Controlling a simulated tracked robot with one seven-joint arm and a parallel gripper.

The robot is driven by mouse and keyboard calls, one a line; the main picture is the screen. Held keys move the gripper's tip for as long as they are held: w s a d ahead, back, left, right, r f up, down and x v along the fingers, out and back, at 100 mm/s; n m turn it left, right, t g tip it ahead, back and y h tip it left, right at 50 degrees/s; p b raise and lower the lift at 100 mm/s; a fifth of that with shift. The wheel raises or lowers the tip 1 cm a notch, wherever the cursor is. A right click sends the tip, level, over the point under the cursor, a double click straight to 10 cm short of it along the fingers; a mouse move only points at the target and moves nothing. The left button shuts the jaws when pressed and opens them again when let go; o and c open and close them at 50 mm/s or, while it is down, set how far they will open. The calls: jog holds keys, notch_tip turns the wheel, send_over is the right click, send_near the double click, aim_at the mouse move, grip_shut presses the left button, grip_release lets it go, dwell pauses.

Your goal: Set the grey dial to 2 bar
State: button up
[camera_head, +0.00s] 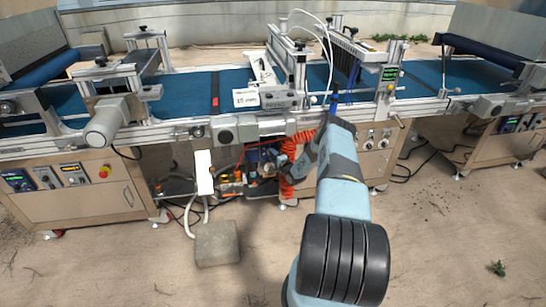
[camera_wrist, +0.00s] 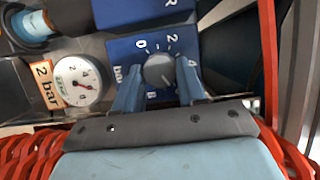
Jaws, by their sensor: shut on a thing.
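The grey dial (camera_wrist: 160,71) shows in the wrist view on a blue panel with white numbers around it, including 0, 2 and 4. My gripper (camera_wrist: 159,66) has its two blue fingers on either side of the dial, closed on it. I cannot clearly read which mark the dial points to. A round white gauge (camera_wrist: 77,82) sits left of the panel, next to an orange-edged "2 bar" plate (camera_wrist: 47,84). Its needle points toward the lower right. In the head view my gripper (camera_head: 270,170) reaches under the conveyor bench, and the dial is too small to make out.
Red coiled hose (camera_head: 289,160) hangs close beside my gripper, and red coils show at both lower sides of the wrist view. A grey block (camera_head: 217,244) stands on the ground to the left. The sandy ground in front is mostly clear.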

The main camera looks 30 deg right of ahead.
jog(key=shift+n, duration=0.3)
jog(key=n+g+h, duration=0.1)
jog(key=n+h, duration=0.1)
jog(key=n, duration=0.2)
jog(key=n+g+h, duration=0.2)
jog(key=n, duration=0.2)
jog(key=a+n+g+h, duration=0.1)
jog(key=n+g, duration=0.1)
jog(key=n, duration=0.3)
jog(key=shift+a+r+h, duration=0.1)
jog(key=shift+r+h, duration=0.1)
jog(key=shift+h, duration=0.2)
jog(key=n+h, duration=0.2)
jog(key=n, duration=0.1)
jog(key=shift+a+f+n+h, duration=0.1)
jog(key=shift+n+h, duration=0.2)
jog(key=shift+h, duration=0.1)
dwell(0.6)
jog(key=o, duration=1.1)
jog(key=shift+w, duration=0.15)
jog(key=shift+c, duration=0.2)
